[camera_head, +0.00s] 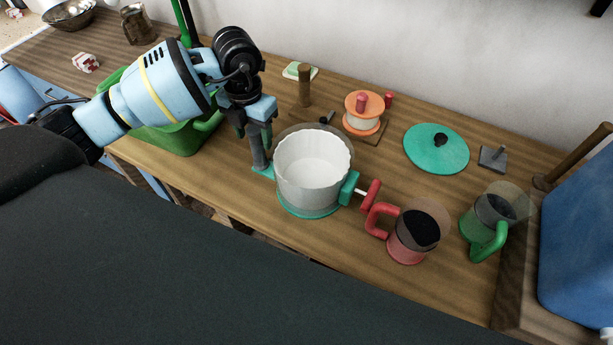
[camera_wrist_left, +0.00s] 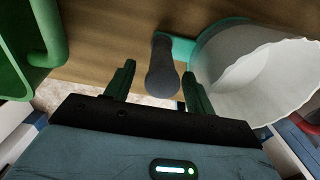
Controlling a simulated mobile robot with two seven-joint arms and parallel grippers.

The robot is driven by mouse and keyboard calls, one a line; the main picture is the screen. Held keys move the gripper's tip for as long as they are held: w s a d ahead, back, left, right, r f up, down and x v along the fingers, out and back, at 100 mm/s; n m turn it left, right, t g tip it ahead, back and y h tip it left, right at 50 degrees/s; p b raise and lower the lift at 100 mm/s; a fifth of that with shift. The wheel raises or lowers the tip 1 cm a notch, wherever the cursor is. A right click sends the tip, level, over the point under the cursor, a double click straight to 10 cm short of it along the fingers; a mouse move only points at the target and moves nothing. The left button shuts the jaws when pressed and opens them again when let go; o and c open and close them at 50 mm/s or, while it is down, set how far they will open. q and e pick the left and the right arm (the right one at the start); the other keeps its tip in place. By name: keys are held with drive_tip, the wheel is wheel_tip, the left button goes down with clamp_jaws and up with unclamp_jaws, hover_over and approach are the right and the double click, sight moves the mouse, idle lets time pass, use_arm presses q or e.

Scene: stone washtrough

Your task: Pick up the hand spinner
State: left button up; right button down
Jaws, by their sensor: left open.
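What looks like the hand spinner (camera_head: 312,165) stands on the wooden counter: a round clear tub with a white basket inside and a teal base. A grey upright handle (camera_head: 259,155) is on its left side, and a teal block with a red crank knob (camera_head: 371,194) is on its right. My left gripper (camera_head: 256,130) is over the top of the grey handle. In the left wrist view the open fingers (camera_wrist_left: 158,78) are on either side of the handle (camera_wrist_left: 163,68), with gaps visible; the white basket (camera_wrist_left: 265,80) is to the right. My right gripper is out of view.
A green tub (camera_head: 170,137) stands close left of the gripper. A red mug (camera_head: 410,240) and a green-handled mug (camera_head: 487,225) stand right of the spinner. Behind are an orange spool-like item (camera_head: 365,102) and a teal lid (camera_head: 435,150). A blue container (camera_head: 580,230) is far right.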

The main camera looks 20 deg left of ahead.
sight(258, 145)
use_arm(q)
drive_tip(key=f, duration=0.4)
drive_tip(key=shift+w+d+f, duration=0.1)
drive_tip(key=shift+w+f, duration=0.1)
drive_tip(key=shift+f, duration=0.05)
clamp_jaws()
drive_tip(key=shift+r, duration=0.1)
